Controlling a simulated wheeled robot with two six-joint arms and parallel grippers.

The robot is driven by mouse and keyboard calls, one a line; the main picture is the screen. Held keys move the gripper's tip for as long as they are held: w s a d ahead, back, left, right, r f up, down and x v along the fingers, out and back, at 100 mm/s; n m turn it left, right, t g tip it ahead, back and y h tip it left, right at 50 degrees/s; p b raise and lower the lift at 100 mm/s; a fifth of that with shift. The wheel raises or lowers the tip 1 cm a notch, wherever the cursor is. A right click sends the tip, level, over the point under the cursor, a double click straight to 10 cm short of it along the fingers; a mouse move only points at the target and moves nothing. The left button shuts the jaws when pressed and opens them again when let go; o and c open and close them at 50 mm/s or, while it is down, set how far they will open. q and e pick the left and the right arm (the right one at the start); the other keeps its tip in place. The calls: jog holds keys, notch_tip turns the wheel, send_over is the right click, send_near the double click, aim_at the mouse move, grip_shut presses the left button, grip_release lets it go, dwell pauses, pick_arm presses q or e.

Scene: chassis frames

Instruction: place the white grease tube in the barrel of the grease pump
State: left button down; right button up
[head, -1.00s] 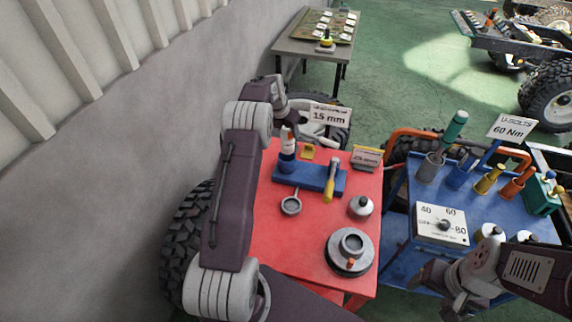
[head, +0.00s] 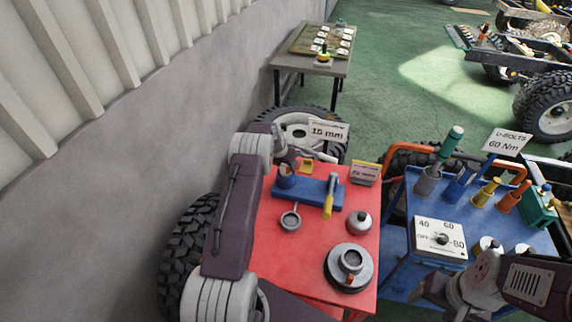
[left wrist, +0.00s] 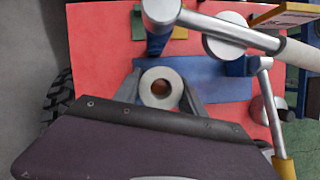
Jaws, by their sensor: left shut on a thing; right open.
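My left gripper (head: 287,158) is over the left end of the blue grease pump base (head: 313,191). Its fingers also show in the left wrist view (left wrist: 160,98), shut on a round, pale tube end with a brown middle, which I take to be the white grease tube (left wrist: 148,84). The tube is hidden behind the gripper in the head view. The upright blue barrel (head: 285,180) is just below the gripper; how deep the tube sits in it I cannot tell. A yellow-handled lever (head: 328,207) stands on the pump. My right gripper (head: 434,287) is open at lower right.
The red table (head: 275,255) also holds a grey ring tool (head: 290,220), a small round pot (head: 358,221), a larger round grey part (head: 347,276) and a small sign (head: 364,173). A blue cart (head: 400,215) with tools stands at right.

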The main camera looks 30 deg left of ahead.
pick_arm(q)
jog(key=c, duration=0.7)
grip_release()
jog(key=shift+o, duration=0.2)
